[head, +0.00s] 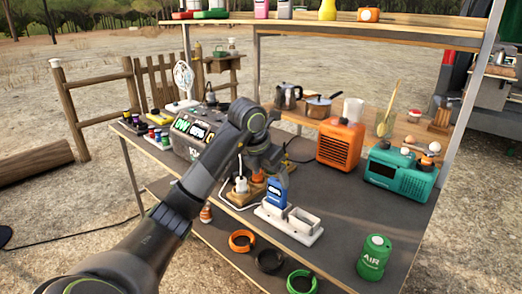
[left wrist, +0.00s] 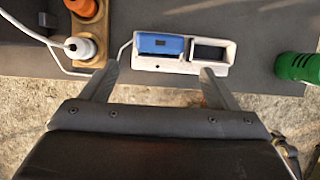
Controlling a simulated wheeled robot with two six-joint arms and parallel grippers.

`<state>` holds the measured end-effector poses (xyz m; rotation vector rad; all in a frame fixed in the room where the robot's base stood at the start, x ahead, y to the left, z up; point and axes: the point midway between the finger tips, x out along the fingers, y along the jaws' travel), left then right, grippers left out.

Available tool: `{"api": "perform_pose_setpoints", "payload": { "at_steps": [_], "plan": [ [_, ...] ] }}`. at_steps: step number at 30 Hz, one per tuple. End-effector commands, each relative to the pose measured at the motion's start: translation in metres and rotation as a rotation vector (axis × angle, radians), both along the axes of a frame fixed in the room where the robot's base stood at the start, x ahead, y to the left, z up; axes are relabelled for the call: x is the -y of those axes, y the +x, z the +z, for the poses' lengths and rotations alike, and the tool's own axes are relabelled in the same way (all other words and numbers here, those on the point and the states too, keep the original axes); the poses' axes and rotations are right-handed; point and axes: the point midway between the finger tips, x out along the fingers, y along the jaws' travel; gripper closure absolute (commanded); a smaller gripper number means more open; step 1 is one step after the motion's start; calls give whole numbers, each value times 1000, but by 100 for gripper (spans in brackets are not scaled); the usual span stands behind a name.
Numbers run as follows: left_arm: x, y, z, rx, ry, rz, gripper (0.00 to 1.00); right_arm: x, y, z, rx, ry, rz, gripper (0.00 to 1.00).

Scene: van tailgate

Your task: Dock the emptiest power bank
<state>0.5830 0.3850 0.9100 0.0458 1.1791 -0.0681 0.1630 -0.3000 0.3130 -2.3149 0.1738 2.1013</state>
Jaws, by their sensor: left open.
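A blue power bank (head: 277,196) stands upright in the left slot of a white two-slot dock (head: 297,235). It has a small dark display whose reading is too small to tell. The dock's right slot is empty. In the left wrist view the blue power bank (left wrist: 160,44) fills the left slot of the dock (left wrist: 180,65), and the right slot shows dark. My left gripper (left wrist: 162,80) is open and empty, its fingers spread on the near side of the dock. In the head view my left gripper (head: 272,168) is partly hidden behind its wrist. My right gripper is not in view.
A wooden block (left wrist: 92,22) with a white plug (left wrist: 79,47) and an orange one stands left of the dock. A green AIR canister (head: 374,257) stands right. An orange heater (head: 341,145) and teal radio (head: 400,175) stand behind. A lower shelf holds coloured rings.

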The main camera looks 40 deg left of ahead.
Motion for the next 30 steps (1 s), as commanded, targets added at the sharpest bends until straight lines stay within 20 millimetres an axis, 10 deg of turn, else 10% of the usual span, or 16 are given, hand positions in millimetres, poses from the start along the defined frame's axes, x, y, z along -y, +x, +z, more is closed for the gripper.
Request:
{"api": "perform_pose_setpoints", "payload": {
  "at_steps": [30],
  "plan": [
    [-4,-29,71,1,2,3,18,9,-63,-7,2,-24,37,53]
  ]
}}
